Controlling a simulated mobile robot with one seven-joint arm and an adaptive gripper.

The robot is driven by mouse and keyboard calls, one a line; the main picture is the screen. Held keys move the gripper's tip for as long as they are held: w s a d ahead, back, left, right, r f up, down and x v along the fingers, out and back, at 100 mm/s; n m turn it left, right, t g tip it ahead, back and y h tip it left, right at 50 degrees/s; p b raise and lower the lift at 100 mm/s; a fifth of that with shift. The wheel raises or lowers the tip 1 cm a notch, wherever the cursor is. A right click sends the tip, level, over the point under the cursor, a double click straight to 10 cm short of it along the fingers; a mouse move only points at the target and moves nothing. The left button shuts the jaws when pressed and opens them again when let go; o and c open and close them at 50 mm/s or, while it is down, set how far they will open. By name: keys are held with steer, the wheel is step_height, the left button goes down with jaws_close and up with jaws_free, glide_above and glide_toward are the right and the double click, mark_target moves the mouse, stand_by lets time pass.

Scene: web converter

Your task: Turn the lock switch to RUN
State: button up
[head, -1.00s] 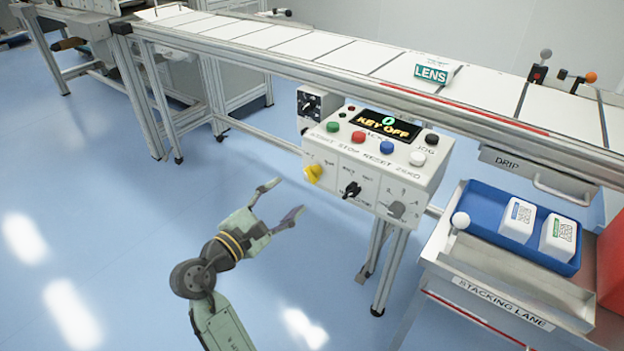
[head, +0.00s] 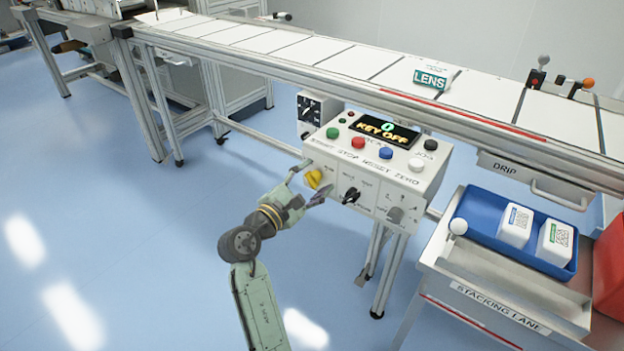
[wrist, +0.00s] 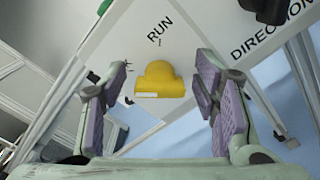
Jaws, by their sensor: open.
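The lock switch is a yellow knob (head: 313,178) on the front face of the white control box (head: 432,178), at its left end. In the wrist view the yellow knob (wrist: 160,80) sits between my fingers, with the RUN label (wrist: 159,30) above it on the panel. The box's display (head: 384,130) reads KEY OFF. My gripper (head: 306,184) is open, with its fingers on either side of the knob. In the wrist view my gripper (wrist: 164,95) shows purple pads apart from the knob, with gaps on both sides.
A black switch (head: 350,196) and a grey knob (head: 395,214) are right of the yellow knob. Coloured buttons line the box top. A conveyor (head: 300,52) runs behind. A blue tray (head: 482,212) with white boxes stands at right. Open floor lies left.

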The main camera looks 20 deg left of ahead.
steer(key=shift+c, duration=0.4)
steer(key=c, duration=1.1)
